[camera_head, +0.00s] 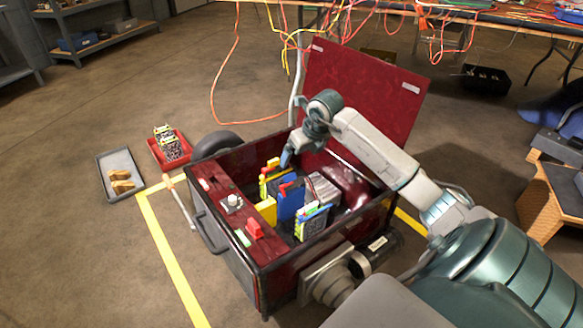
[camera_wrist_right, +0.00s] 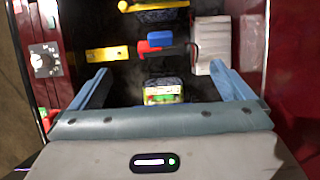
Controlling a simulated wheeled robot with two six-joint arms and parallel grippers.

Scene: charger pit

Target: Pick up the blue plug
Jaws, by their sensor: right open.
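The blue plug (camera_wrist_right: 160,39) shows in the right wrist view at upper centre, against a red piece (camera_wrist_right: 148,50). In the head view, a blue block (camera_head: 289,207) with a red part stands in the open red box (camera_head: 227,251); I cannot clearly separate the plug there. My right gripper (camera_head: 286,158) hangs over the box, above and behind the blue block. My left gripper is not in view.
Yellow-topped (camera_head: 269,168) and green-topped (camera_head: 313,218) units flank the blue block. The raised red lid (camera_head: 365,85) stands behind my arm. A control panel with a knob (camera_head: 233,200) lines the box's left side. A red tray (camera_head: 183,143) and grey tray (camera_head: 109,164) lie on the floor.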

